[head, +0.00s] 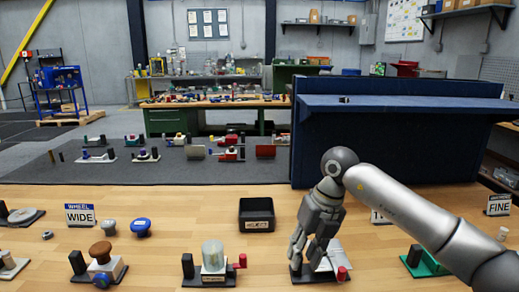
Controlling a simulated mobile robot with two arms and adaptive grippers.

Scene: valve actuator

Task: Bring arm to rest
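My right arm comes in from the right edge and crosses the wooden bench. My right gripper (307,260) points down over a valve unit with a dark base (297,274) and a red knob (342,273). The gripper hides much of that unit, and I cannot tell whether it touches it. The fingers overlap in this view, so their opening is unclear. My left gripper is not in view.
A valve unit with a grey cylinder and red handle (213,262) stands left of the gripper. A brown-knobbed unit (100,262), blue knob (141,227) and WIDE sign (80,215) are further left. A black bin (257,214) sits behind. A green-based unit (427,262) is at right.

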